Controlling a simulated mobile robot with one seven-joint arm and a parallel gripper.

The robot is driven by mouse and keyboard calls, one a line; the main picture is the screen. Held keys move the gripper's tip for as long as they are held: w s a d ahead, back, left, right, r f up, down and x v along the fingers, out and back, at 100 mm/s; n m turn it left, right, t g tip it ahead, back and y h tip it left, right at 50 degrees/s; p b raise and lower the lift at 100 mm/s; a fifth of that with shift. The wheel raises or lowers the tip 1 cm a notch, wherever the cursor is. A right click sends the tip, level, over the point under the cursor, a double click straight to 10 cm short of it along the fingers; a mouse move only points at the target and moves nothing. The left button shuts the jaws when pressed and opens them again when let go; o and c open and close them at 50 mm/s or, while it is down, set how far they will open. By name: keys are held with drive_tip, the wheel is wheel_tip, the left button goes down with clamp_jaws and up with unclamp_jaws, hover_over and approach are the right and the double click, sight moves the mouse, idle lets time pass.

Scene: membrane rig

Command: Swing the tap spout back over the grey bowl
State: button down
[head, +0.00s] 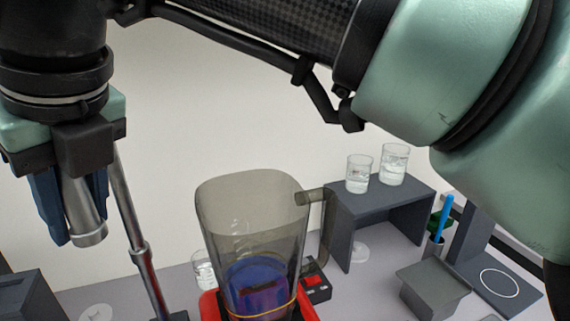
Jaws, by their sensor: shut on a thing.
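My gripper (75,215) hangs at the left with its fingers pointing down. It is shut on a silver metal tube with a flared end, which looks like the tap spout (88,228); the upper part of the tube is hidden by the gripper. A slanted metal post (137,250) with a collar stands just right of the gripper. I cannot make out a grey bowl. Below the gripper the bench shows a pale round thing (97,313), cut off by the bottom edge.
A large translucent jug (250,210) with a handle and blue contents stands on a red base at the centre. Two glasses of water (360,174) stand on a grey raised shelf (385,200). A dark grey block (30,298) is at lower left. A cup holds a blue stick (445,218).

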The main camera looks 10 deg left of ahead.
drive_tip(key=shift+a, duration=0.1)
idle(0.3)
drive_tip(key=c, duration=0.6)
unclamp_jaws()
drive_tip(key=shift+a, duration=0.1)
drive_tip(key=p+v, duration=0.8)
drive_tip(key=v, duration=0.5)
drive_tip(key=shift+p, duration=0.3)
drive_tip(key=shift+s, duration=0.1)
